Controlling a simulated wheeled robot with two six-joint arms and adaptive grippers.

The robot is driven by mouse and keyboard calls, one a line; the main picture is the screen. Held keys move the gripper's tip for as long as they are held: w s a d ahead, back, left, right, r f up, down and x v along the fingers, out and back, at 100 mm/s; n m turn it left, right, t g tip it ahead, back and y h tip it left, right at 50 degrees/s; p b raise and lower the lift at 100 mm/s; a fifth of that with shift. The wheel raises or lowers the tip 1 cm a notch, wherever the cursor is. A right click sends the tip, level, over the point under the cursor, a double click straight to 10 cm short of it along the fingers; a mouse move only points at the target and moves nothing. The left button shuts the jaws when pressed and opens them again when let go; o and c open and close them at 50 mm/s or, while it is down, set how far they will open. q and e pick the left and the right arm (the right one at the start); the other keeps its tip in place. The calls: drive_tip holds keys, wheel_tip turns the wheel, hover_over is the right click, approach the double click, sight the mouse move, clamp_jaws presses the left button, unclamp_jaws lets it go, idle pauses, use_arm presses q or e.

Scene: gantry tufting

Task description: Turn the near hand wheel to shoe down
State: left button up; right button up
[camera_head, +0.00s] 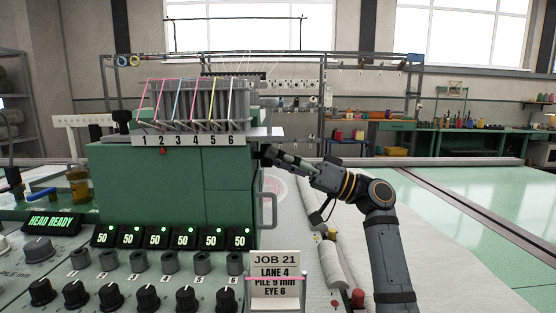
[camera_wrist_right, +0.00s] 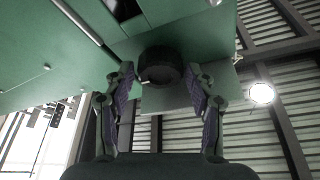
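A dark round hand wheel (camera_wrist_right: 160,66) with a small light mark at its left edge is on the green machine head's underside or side face in the right wrist view. My right gripper (camera_wrist_right: 162,88) is open, with one finger to each side of the wheel and a visible gap on both sides. In the head view my right gripper (camera_head: 272,154) is at the right side of the green machine head (camera_head: 150,185). There the wheel cannot be told apart from the dark fingers. My left gripper is not in view.
A vertical handle (camera_head: 268,211) stands out from the cabinet below my right gripper. A JOB 21 card (camera_head: 275,272) stands in front, beside the knob panel (camera_head: 120,290). Rollers (camera_head: 332,262) lie near my right forearm. The pale bed to the right is mostly clear.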

drive_tip(key=shift+d, duration=0.1)
drive_tip(key=v, duration=0.7)
drive_tip(key=shift+s+d+f, duration=0.1)
